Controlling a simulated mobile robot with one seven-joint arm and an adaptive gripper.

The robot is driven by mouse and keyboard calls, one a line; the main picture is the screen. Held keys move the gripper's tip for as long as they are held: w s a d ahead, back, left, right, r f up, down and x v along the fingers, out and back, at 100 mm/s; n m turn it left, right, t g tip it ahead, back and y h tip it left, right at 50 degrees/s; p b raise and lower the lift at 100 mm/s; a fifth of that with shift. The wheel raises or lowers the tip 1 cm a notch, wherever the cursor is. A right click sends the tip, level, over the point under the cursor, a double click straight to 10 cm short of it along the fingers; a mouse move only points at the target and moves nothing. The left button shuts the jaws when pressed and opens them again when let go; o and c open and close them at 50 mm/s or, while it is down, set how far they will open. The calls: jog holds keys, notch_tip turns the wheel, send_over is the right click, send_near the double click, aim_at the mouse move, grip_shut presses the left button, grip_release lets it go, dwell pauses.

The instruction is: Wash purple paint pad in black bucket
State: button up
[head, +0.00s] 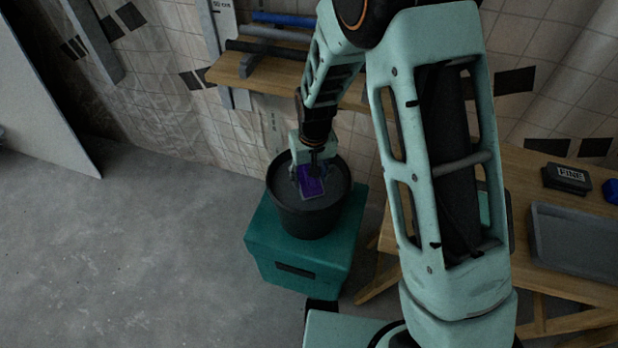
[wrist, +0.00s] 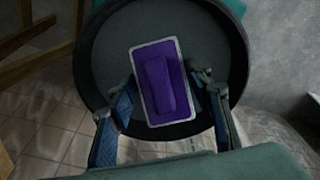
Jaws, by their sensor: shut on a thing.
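The black bucket (head: 308,216) stands upright on a teal box. It also shows in the wrist view (wrist: 100,62), with a dark grey surface inside it. The purple paint pad (head: 310,181) is at the bucket's mouth, inside the rim as seen from above. In the wrist view the pad (wrist: 174,90) is a purple block with a pale grey edge, slightly tilted in the picture. My gripper (wrist: 166,98) has one finger on each side of the pad and is shut on it. I cannot tell whether the pad touches the surface in the bucket.
The teal box (head: 300,258) stands on the open grey floor (head: 130,250). A wooden table (head: 535,190) at the right holds a grey tray (head: 575,240) and a black block marked FINE (head: 567,178). A wooden shelf (head: 240,75) with rollers is on the tiled wall behind the bucket.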

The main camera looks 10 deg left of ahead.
jog(key=shift+r, duration=0.35)
jog(key=shift+f, duration=0.15)
jog(key=shift+f+b, duration=0.4)
jog(key=shift+f, duration=0.1)
jog(key=shift+r, duration=0.15)
jog(key=shift+r+p, duration=0.45)
jog(key=shift+r, duration=0.05)
jog(key=shift+f, duration=0.1)
